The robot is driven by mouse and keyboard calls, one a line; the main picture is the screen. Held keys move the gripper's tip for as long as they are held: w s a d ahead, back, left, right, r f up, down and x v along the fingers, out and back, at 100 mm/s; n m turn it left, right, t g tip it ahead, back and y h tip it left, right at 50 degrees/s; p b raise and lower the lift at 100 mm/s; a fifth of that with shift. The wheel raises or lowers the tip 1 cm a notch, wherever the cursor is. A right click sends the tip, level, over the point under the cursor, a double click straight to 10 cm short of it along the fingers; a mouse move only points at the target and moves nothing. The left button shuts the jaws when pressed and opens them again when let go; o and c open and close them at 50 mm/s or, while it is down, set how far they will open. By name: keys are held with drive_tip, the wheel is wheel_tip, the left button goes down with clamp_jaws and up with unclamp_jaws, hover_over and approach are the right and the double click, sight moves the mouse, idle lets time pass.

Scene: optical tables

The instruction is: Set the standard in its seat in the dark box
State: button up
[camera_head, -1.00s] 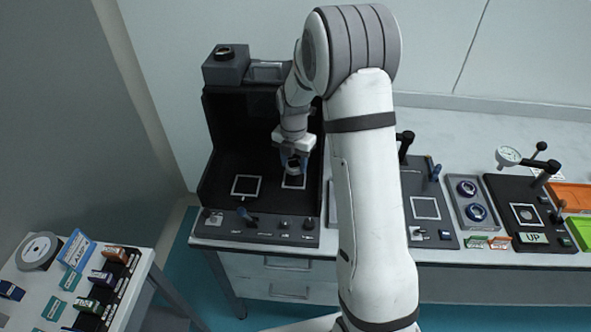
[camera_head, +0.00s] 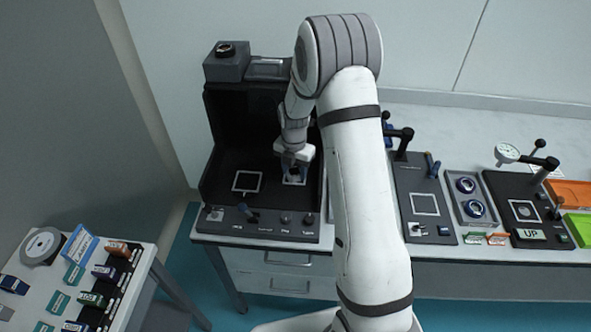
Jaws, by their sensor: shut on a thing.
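The dark box (camera_head: 232,126) stands at the left end of the bench, open at the front. Its floor carries two white square outlines, a left one (camera_head: 246,181) that is empty and a right one (camera_head: 301,182). My gripper (camera_head: 294,172) reaches into the box and points down over the right outline. It is shut on a small dark piece, probably the standard, mostly hidden by the fingers. I cannot tell whether the piece touches the box floor. My arm hides the box's right side.
A control strip with knobs (camera_head: 285,219) runs along the box's front. A grey panel (camera_head: 424,180), a tray with two round blue-rimmed parts (camera_head: 470,197) and a dial gauge stand (camera_head: 507,153) sit to the right. A side table (camera_head: 30,275) holds a reel and labelled parts.

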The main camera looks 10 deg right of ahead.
sight(294, 173)
drive_tip(key=shift+s+f, duration=0.2)
drive_tip(key=shift+f, duration=0.35)
drive_tip(key=o, duration=1.2)
drive_tip(key=shift+s, duration=0.15)
drive_tip(key=shift+o, duration=0.4)
drive_tip(key=r, duration=0.8)
drive_tip(key=shift+w+r, duration=0.35)
drive_tip(key=shift+r, duration=0.05)
